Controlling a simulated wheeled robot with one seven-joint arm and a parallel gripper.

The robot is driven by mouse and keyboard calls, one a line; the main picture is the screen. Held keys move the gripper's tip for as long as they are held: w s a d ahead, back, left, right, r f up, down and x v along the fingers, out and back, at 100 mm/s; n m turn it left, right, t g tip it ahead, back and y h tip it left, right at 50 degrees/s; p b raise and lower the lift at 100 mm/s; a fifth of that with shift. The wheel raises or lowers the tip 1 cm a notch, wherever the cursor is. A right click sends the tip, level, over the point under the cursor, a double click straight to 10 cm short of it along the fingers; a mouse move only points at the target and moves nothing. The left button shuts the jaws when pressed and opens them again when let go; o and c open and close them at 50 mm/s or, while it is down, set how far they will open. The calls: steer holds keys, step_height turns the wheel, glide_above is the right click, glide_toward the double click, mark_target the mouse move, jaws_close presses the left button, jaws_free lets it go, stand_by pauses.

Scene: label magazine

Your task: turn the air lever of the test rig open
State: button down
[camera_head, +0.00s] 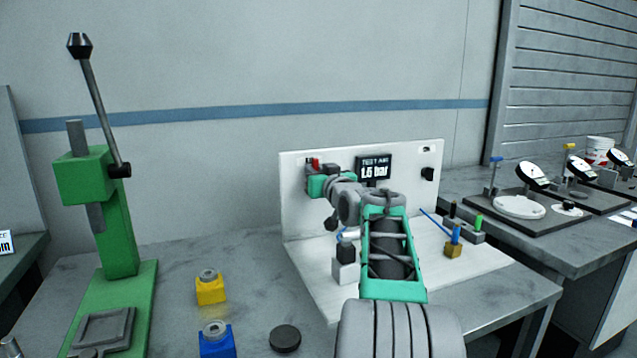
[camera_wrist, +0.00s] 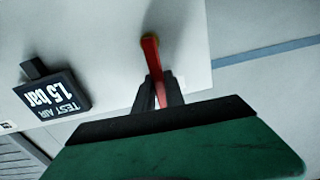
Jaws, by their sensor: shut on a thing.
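The red air lever (camera_wrist: 154,60) shows in the wrist view, running from its pivot on the white panel down between my fingers. My gripper (camera_wrist: 160,93) is shut on the lever, a finger on each side. In the head view a bit of the red lever (camera_head: 315,163) shows at the panel's upper left, just above my gripper (camera_head: 310,175); most of it is hidden by my arm. The test rig's white back panel (camera_head: 410,200) carries a black TEST AIR display (camera_head: 373,168), also upside down in the wrist view (camera_wrist: 52,96), reading about 1.5 bar.
A green lever press (camera_head: 120,215) stands at the left. Yellow (camera_head: 210,290) and blue (camera_head: 217,342) blocks and a black disc (camera_head: 285,338) lie on the near bench. Small fittings (camera_head: 453,245) stand on the rig's base right of my arm. Another bench (camera_head: 560,235) holds dial fixtures.

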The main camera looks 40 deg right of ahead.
steer(key=shift+a+n, duration=0.15)
steer(key=shift+n, duration=0.25)
steer(key=c, duration=1.4)
jaws_free()
steer(key=shift+w, duration=0.1)
steer(key=v, duration=0.7)
steer(key=shift+s+a+b, duration=0.2)
steer(key=shift+s+b, duration=0.15)
steer(key=shift+s, duration=0.05)
